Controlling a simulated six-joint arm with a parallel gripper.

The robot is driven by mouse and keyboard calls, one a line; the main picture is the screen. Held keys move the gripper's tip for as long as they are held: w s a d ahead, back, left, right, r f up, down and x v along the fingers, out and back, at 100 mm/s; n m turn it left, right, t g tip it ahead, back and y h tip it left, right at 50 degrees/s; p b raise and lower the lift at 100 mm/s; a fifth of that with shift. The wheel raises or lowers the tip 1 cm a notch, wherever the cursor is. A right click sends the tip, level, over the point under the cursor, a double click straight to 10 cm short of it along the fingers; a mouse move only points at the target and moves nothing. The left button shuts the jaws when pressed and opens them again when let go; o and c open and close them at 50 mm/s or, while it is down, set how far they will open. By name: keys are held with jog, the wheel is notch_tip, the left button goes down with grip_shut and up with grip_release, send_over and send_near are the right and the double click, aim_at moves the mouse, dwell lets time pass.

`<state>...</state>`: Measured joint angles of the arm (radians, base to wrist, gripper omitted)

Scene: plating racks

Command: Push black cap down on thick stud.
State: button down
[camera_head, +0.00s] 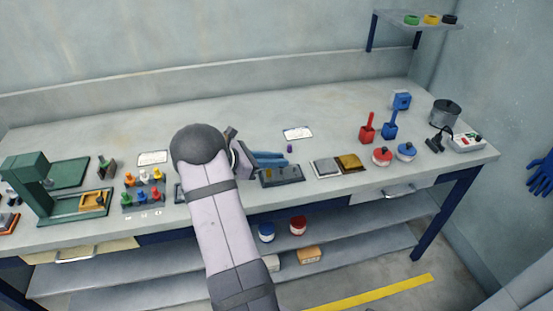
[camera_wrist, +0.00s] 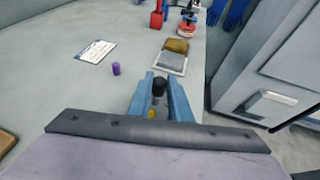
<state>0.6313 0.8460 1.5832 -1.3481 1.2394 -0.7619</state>
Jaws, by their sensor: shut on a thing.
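My gripper (camera_wrist: 160,80) has two blue fingers, shut on a black cap (camera_wrist: 158,88) in the wrist view. In the head view my gripper (camera_head: 286,161) is over the dark rack plate (camera_head: 283,181) at the front middle of the bench. The thick stud cannot be made out, as the fingers and arm cover part of the rack. Whether the cap touches a stud cannot be told. Something yellow (camera_wrist: 152,113) shows between the fingers, nearer the wrist than the cap.
A small purple cap (camera_head: 290,148) stands behind the rack, near a white card (camera_head: 298,133). A grey pad (camera_head: 326,168) and a brown pad (camera_head: 350,163) lie to the right. A rack of coloured pieces (camera_head: 142,197) is left of my arm. The bench behind is mostly clear.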

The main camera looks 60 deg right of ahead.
aim_at(276, 175)
jog(key=shift+m+g, duration=0.3)
jog(key=shift+g, duration=0.1)
dwell(1.4)
jog(key=shift+f+b, duration=0.9)
jog(key=shift+f, duration=0.9)
dwell(0.4)
jog(key=c, duration=1.6)
grip_release()
jog(key=shift+o, duration=0.2)
jog(key=shift+w, duration=0.1)
jog(key=b+v, duration=0.2)
jog(key=v, duration=0.5)
jog(key=shift+r, duration=0.1)
